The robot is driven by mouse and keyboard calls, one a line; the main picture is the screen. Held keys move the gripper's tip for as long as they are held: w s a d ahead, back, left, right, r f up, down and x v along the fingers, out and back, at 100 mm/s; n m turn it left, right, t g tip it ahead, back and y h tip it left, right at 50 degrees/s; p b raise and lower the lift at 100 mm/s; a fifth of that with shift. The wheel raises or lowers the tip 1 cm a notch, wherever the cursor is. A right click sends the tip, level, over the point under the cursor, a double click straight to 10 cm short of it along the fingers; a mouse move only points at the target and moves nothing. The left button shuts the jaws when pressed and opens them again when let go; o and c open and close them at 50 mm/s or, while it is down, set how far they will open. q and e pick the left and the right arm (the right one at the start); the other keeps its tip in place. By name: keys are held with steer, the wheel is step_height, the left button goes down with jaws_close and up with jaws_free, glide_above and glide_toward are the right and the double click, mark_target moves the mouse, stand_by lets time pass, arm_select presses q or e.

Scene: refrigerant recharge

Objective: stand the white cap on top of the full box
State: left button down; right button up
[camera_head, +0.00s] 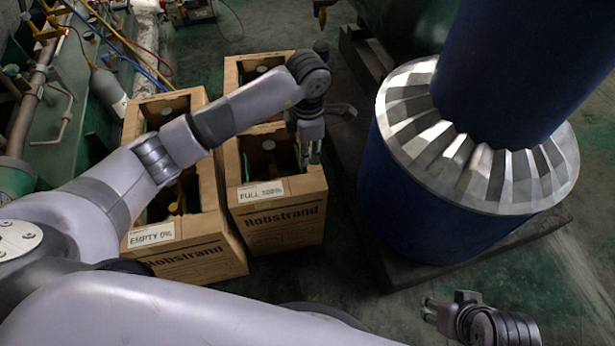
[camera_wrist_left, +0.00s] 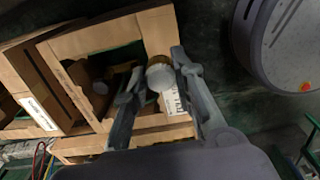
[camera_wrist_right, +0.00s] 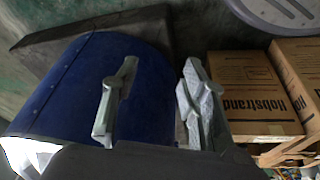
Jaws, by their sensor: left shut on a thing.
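The full box (camera_head: 283,228) is an open brown carton with a "FULL 100%" label and stands on the floor. My left gripper (camera_head: 309,158) is over the right side of its open top. In the left wrist view, the left gripper (camera_wrist_left: 157,80) is shut on the white cap (camera_wrist_left: 160,77), a small pale round piece, above the carton (camera_wrist_left: 158,32). The cap is hidden behind the fingers in the head view. I cannot tell whether the cap touches the box. My right gripper (camera_head: 434,308) is open and empty, low at the right; its parted fingers also show in the right wrist view (camera_wrist_right: 160,75).
The "EMPTY 0%" box (camera_head: 200,255) stands directly left of the full box. A large blue cylinder (camera_head: 400,205) with a metal top stands on a dark base at the right. A grey bottle (camera_head: 107,92) stands at the upper left. Floor is clear between the full box and the cylinder.

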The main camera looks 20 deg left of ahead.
arm_select(q)
steer(key=b, duration=0.1)
glide_above(308, 183)
step_height(308, 183, down, 7)
steer(key=shift+r, duration=0.15)
step_height(308, 183, down, 4)
steer(key=shift+r+b, duration=0.1)
steer(key=shift+b, duration=0.5)
steer(key=shift+f, duration=0.2)
arm_select(e)
steer(key=w+a+r+t, duration=0.1)
steer(key=w+r+t, duration=0.1)
steer(key=w, duration=0.3)
steer(key=w+a+r+t+y, duration=0.1)
steer(key=w+a+r+t, duration=0.1)
steer(key=w+t, duration=0.2)
steer(key=shift+w+a+r+y, duration=0.2)
steer(key=shift+w+a+y, duration=0.1)
steer(key=shift+w, duration=0.65)
arm_select(q)
steer(key=shift+w+f, duration=0.1)
steer(key=shift+f, duration=0.05)
arm_select(e)
steer(key=shift+w+a+r+t, duration=0.1)
steer(key=shift+w+r+t, duration=0.2)
steer(key=shift+t, duration=0.1)
arm_select(q)
steer(key=c, duration=1.3)
jaws_free()
steer(key=shift+c, duration=0.2)
